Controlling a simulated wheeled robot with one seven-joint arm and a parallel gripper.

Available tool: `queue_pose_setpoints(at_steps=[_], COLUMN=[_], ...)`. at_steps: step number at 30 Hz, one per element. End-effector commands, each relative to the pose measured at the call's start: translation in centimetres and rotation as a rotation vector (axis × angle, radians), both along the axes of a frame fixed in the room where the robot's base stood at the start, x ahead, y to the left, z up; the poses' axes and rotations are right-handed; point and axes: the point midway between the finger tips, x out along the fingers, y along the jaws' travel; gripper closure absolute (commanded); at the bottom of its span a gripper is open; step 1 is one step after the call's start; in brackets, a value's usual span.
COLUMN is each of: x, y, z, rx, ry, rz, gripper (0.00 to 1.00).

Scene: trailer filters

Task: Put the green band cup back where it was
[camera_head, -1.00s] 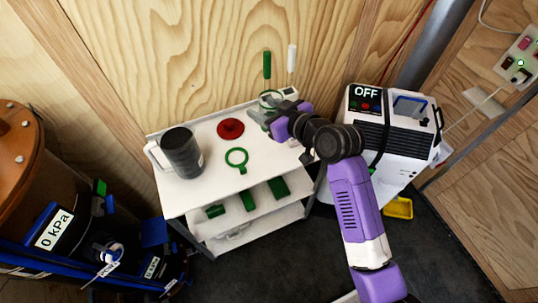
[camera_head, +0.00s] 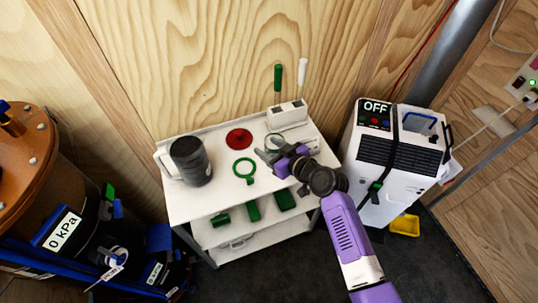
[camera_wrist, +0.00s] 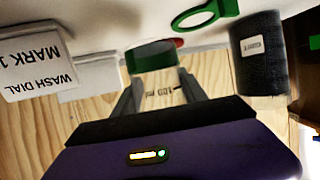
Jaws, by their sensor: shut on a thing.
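The green band cup (camera_head: 274,142) is a small clear cup near the right end of the white cart's top. In the wrist view its green band (camera_wrist: 152,57) shows just beyond the fingertips, with upside-down volume print on its clear wall. My gripper (camera_head: 270,155) is shut on the cup; in the wrist view its fingers (camera_wrist: 160,88) press on both sides. Whether the cup touches the cart top (camera_head: 215,205) is unclear. A flat green ring (camera_head: 244,170) and a red disc (camera_head: 238,138) lie on the cart to the left of my gripper.
A dark mug (camera_head: 190,160) stands at the cart's left. A white holder (camera_head: 287,113) with green-handled and white-handled tools stands behind the cup. Green blocks (camera_head: 253,210) sit on the lower shelf. A white machine reading OFF (camera_head: 395,150) stands right of the cart.

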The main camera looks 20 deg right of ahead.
Motion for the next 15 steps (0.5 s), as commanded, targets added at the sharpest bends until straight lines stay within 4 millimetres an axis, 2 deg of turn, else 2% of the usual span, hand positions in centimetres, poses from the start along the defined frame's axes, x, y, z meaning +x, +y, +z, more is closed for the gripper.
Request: queue_pose_setpoints(at_steps=[9,15], x=[0.0,0.0], y=[0.0,0.0], z=[-3.5,-4.1], rx=[0.002,0.000], ry=[0.002,-0.001], rz=[0.000,-0.001], gripper=[1.00,1.00])
